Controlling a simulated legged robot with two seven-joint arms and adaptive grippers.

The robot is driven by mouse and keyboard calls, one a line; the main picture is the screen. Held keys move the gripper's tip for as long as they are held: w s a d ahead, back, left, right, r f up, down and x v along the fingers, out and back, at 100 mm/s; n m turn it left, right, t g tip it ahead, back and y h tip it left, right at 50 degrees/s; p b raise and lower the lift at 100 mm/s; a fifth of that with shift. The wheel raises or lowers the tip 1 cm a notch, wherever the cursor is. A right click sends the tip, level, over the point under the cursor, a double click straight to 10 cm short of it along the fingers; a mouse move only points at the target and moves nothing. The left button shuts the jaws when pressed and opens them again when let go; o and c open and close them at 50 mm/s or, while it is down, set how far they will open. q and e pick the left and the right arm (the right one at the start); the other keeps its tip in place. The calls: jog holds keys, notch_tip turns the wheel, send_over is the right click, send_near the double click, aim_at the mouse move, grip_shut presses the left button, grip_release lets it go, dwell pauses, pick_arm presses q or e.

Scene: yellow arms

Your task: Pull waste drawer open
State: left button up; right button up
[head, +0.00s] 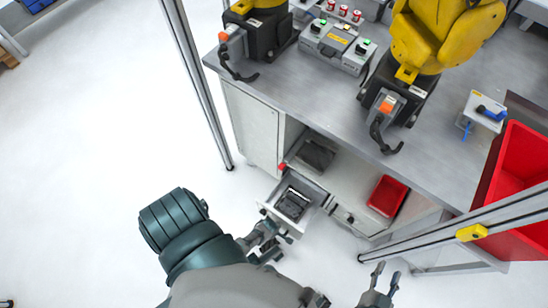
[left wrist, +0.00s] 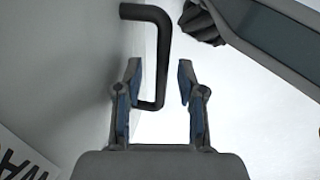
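The waste drawer (head: 270,207) is a light grey box that stands out from the cabinet under the workbench, with dark contents inside. In the left wrist view its white front (left wrist: 50,80) carries a partly visible label with the letters "WA". A black bent handle (left wrist: 152,45) sticks out from this front. My left gripper (head: 284,238) is by the drawer front; in the left wrist view its fingers (left wrist: 160,88) are open, with the handle's lower end between them, nearer the left finger. My right gripper (head: 384,279) is open and empty, low in the head view.
The grey workbench (head: 310,105) carries two yellow robot arms (head: 425,40) and a grey control box (head: 338,45). A red bin (head: 525,165) is at the right, and a red tray (head: 388,195) lies on the lower shelf. Metal posts (head: 197,85) stand nearby. The left floor is clear.

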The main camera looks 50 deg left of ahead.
pick_arm(q)
notch_tip(320, 180, up, 12)
jog(key=s, duration=0.2)
jog(key=shift+d+f, duration=0.15)
jog(key=shift+d, duration=0.1)
dwell(0.7)
